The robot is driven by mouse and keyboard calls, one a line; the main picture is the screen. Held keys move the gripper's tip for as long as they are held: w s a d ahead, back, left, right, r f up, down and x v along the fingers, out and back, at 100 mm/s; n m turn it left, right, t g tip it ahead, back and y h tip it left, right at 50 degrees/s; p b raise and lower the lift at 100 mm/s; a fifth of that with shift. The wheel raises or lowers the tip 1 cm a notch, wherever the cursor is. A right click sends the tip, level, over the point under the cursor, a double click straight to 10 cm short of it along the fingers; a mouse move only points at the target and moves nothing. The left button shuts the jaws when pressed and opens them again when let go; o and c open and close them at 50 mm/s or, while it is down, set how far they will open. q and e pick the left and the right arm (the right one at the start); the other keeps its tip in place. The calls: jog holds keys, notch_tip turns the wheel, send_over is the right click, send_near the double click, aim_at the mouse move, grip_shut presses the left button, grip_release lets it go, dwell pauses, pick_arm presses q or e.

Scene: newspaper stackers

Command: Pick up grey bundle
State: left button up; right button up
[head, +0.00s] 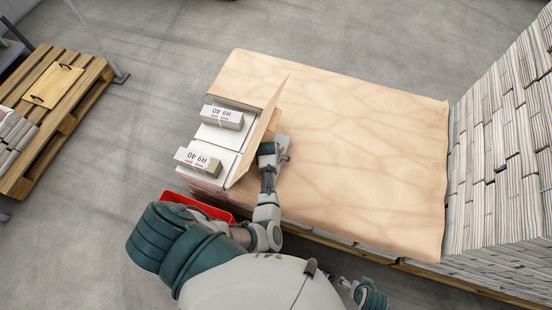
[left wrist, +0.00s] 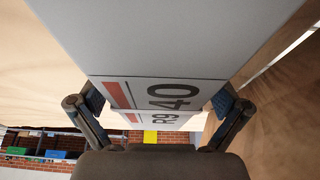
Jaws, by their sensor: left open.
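Two grey-white bundles labelled R9 40 lie at the left end of the paper-covered stack: a far bundle (head: 222,117) and a near bundle (head: 197,160). My left gripper (head: 284,147) is right of both, beside a raised brown cardboard flap (head: 258,133). In the left wrist view my left gripper (left wrist: 155,112) is open, with one finger at each side of a pale bundle (left wrist: 165,94) marked R9 40. I cannot tell which bundle this is, or whether the fingers touch it. My right gripper (head: 342,282) is partly visible at the bottom, its jaws unclear.
A brown paper sheet (head: 345,130) covers most of the stack. Tall newspaper stacks (head: 500,160) stand at the right. A wooden pallet (head: 75,85) is at the left. A red container (head: 195,205) sits near the stack's left front. Grey floor (head: 150,100) lies open between pallet and stack.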

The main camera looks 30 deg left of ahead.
pick_arm(q)
jog(key=shift+d, duration=0.15)
jog(key=shift+d+r, duration=0.1)
jog(key=c, duration=1.6)
jog(key=shift+w, duration=0.1)
jog(key=c, duration=0.3)
jog(key=shift+r, duration=0.15)
